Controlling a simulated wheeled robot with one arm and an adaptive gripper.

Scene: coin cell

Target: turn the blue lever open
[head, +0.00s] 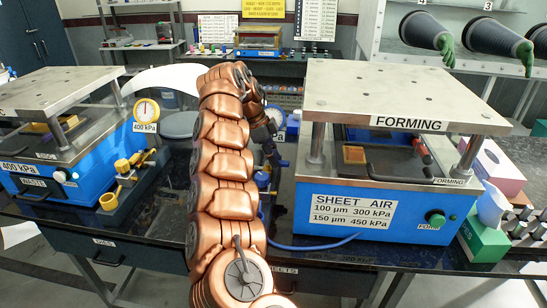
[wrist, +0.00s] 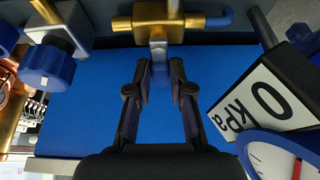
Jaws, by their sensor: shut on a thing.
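In the wrist view a brass valve (wrist: 152,24) with a silver middle block sits at the top, a blue tube running from its right end. The blue lever (wrist: 160,76) comes down from this block between the fingertips. My gripper (wrist: 160,84) is shut on the lever, one dark finger on each side. In the head view my gripper (head: 272,155) is low behind my copper-coloured arm, beside the left side of the forming press (head: 385,212). The lever cannot be made out clearly there.
A blue knob (wrist: 47,66) is left of the fingers in the wrist view. A gauge (wrist: 280,158) with a "0 kPa" label (wrist: 262,103) is close on the right. In the head view another press (head: 60,150) stands left, and a green box (head: 484,238) right.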

